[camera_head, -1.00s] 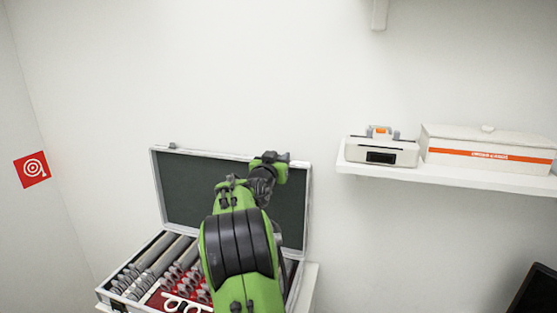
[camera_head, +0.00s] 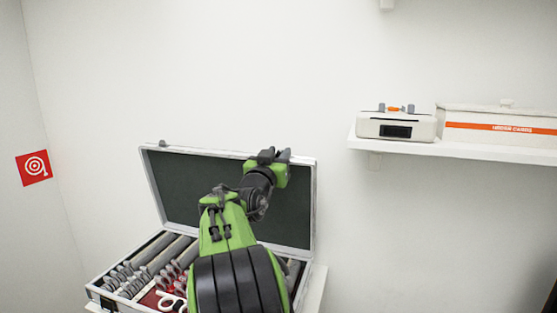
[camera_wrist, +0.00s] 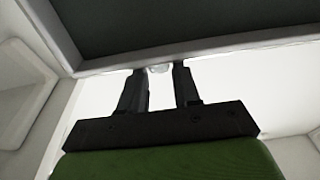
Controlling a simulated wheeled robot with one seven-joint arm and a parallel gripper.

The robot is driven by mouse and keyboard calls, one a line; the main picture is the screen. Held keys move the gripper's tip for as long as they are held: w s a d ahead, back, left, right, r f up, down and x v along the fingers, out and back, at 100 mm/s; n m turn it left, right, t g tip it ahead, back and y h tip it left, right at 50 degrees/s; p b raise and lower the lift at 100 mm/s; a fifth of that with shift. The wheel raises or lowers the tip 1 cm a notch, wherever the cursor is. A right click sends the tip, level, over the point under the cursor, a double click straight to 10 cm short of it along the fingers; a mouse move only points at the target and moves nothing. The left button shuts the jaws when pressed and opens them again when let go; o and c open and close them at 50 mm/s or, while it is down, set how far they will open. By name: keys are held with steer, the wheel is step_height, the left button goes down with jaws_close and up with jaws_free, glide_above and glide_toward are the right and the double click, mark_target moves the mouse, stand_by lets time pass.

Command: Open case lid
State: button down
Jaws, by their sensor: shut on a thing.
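The case (camera_head: 92,287) stands at the lower left in the head view, with its lid (camera_head: 185,180) raised and leaning back near the wall. The lid has a dark lining and a silver rim. My gripper (camera_head: 274,155) is at the lid's upper edge, right of its middle. In the wrist view the two black fingers of my gripper (camera_wrist: 159,70) are shut on a small pale latch (camera_wrist: 159,69) at the lid's rim; the dark lid lining (camera_wrist: 190,22) fills the top. My green and black arm hides part of the case's right side.
Inside the case are rows of grey lens holders (camera_head: 155,255) and white trial frames (camera_head: 168,299). A white wall shelf (camera_head: 450,149) at right holds a white device (camera_head: 395,126) and a white box with an orange stripe (camera_head: 500,127). A red sign (camera_head: 33,168) is on the left wall.

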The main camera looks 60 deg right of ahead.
steer(key=c, duration=0.8)
jaws_free()
steer(key=b+v, duration=0.3)
steer(key=v, duration=1.2)
steer(key=shift+s+a, duration=0.1)
steer(key=shift+a, duration=0.25)
